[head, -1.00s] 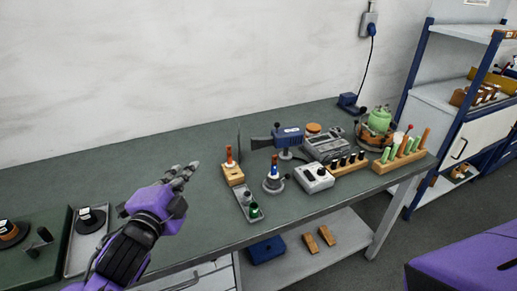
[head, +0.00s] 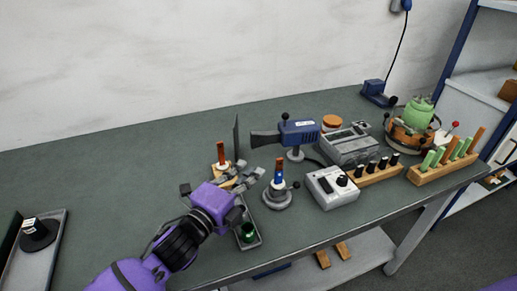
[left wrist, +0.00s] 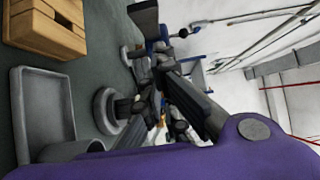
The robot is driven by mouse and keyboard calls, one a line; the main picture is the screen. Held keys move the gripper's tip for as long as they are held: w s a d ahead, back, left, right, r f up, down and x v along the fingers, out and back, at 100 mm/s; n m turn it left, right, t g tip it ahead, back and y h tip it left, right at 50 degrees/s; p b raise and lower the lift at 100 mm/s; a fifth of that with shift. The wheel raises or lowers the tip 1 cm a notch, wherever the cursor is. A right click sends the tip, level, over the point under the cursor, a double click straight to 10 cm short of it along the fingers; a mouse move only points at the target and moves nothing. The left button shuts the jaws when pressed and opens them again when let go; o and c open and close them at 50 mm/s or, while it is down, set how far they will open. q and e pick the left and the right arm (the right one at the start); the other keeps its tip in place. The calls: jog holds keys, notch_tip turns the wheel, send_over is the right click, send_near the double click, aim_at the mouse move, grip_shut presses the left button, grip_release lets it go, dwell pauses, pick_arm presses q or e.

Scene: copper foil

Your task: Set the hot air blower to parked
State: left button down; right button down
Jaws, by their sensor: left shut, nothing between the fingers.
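The hot air blower (head: 298,131) is blue with a dark flared nozzle pointing left. It stands on a short grey post on the bench, and a black ball knob (head: 285,116) sticks up from its top. My left gripper (head: 254,173) is shut and empty. It is in front and to the left of the blower, apart from it, over the small tray and near the wooden block. In the left wrist view the gripper's dark fingers (left wrist: 168,85) fill the middle and partly cover blue parts behind, which I cannot identify surely. My right gripper is out of view.
A round-based stand (head: 277,198) with a blue and orange-topped piece is just right of my gripper. A grey control box (head: 333,187), a grey station (head: 350,146) and wooden racks (head: 443,173) stand to the right. A dark upright plate (head: 236,138) is behind.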

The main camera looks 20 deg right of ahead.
pick_arm(q)
jog(key=w+d, duration=0.6)
jog(key=w, duration=0.2)
jog(key=shift+w, duration=0.15)
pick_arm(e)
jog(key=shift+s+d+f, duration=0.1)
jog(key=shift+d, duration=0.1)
pick_arm(q)
jog(key=shift+a, duration=0.1)
